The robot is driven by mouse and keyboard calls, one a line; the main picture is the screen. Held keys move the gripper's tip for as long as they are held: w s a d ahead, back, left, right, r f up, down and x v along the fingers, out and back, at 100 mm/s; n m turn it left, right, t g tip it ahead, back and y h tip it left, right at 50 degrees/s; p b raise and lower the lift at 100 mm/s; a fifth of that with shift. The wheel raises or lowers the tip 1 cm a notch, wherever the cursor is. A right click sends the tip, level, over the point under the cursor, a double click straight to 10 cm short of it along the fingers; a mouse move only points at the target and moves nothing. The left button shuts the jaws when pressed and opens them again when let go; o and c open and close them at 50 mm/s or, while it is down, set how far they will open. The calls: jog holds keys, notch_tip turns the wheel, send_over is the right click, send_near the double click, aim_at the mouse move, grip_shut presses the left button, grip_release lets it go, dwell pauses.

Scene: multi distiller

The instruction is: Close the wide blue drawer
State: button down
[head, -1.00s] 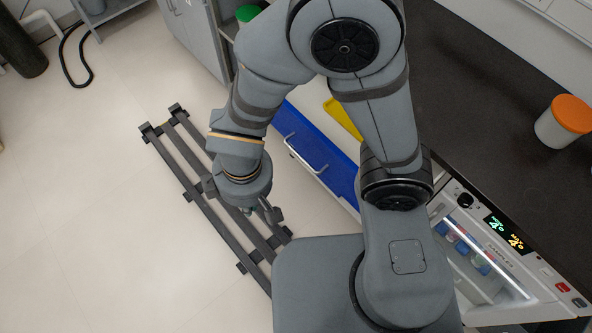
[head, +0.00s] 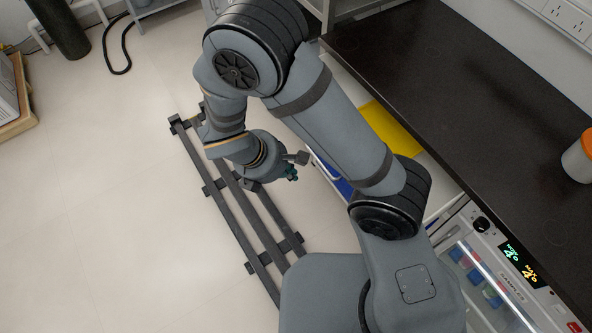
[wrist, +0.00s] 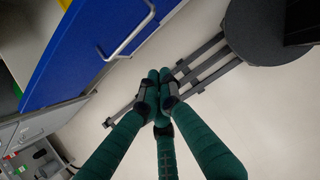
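The wide blue drawer (head: 335,178) is mostly hidden behind my arm in the head view, with only a strip of its blue front showing. In the wrist view its blue front (wrist: 75,48) fills the upper left, with a metal bar handle (wrist: 133,38) on it. My gripper (head: 299,168) is over the floor, in front of the drawer. In the wrist view its green fingers (wrist: 158,82) are drawn together at the tips, with nothing seen between them. They are below and right of the handle in that picture, apparently apart from it.
A yellow panel (head: 393,128) shows beside the dark worktop (head: 450,90). A dark rail frame (head: 240,205) lies on the pale floor. A unit with a lit display (head: 520,262) and a jar with an orange lid (head: 586,145) are at right.

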jog(key=w+d+f, duration=0.4)
jog(key=d+f, duration=0.2)
jog(key=shift+w+f+b, duration=0.15)
jog(key=shift+f+b, duration=0.1)
jog(key=shift+b, duration=0.05)
jog(key=shift+d, duration=0.15)
